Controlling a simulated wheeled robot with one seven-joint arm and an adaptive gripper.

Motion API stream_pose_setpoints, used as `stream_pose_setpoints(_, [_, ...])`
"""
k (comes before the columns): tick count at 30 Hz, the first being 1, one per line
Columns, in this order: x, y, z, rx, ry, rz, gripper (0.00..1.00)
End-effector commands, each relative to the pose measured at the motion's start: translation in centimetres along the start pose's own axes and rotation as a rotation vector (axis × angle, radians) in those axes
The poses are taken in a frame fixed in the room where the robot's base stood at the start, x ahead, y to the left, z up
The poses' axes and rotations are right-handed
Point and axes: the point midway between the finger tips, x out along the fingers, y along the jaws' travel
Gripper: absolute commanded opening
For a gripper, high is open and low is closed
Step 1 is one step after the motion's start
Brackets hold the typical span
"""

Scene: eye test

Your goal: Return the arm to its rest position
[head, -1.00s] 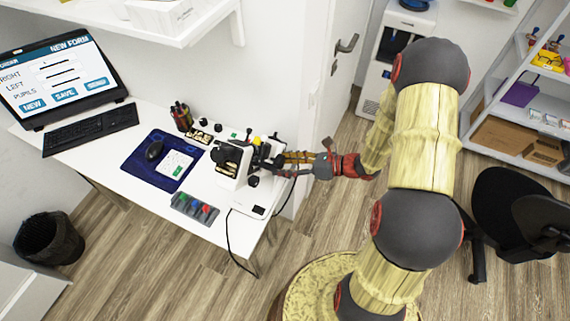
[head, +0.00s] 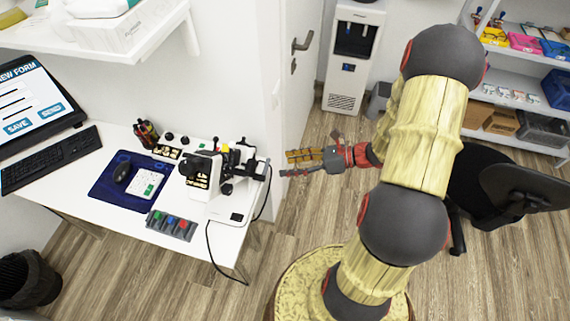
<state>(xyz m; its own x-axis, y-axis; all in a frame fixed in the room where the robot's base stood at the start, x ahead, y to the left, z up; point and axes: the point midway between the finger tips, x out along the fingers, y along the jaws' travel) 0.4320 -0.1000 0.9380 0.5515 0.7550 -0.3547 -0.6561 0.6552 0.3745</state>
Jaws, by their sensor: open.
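My gripper (head: 292,164) is in the head view, just right of the white desk (head: 112,197), over the floor. Its fingers are spread apart and nothing is between them. It points left, toward the black and white eye-test instrument (head: 215,180) on the desk's right end, with a gap between them. My arm (head: 420,135) stands on the right of the view, bent, with its forearm reaching down and left to the gripper.
A dark cable (head: 211,250) hangs off the desk's front edge. A door (head: 302,70) and a water dispenser (head: 351,55) are behind the gripper. A black office chair (head: 500,190) stands close to the right of my arm. Shelves (head: 520,75) are at the far right.

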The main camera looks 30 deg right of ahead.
Motion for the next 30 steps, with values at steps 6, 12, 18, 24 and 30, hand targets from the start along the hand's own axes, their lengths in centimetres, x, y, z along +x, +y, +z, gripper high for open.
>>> stream_pose_setpoints(6, [0.0, 0.0, 0.0, 0.0, 0.0, 0.0, 0.61])
stream_pose_setpoints(12, [0.0, 0.0, 0.0, 0.0, 0.0, 0.0, 0.61])
stream_pose_setpoints(18, [0.0, 0.0, -0.6, -0.066, 0.02, -0.001, 0.61])
stream_pose_setpoints(24, [-0.7, 3.9, -5.0, -0.29, 0.184, 0.127, 0.61])
stream_pose_setpoints(30, [-3.2, 7.8, -5.8, -0.646, 0.393, 0.295, 0.61])
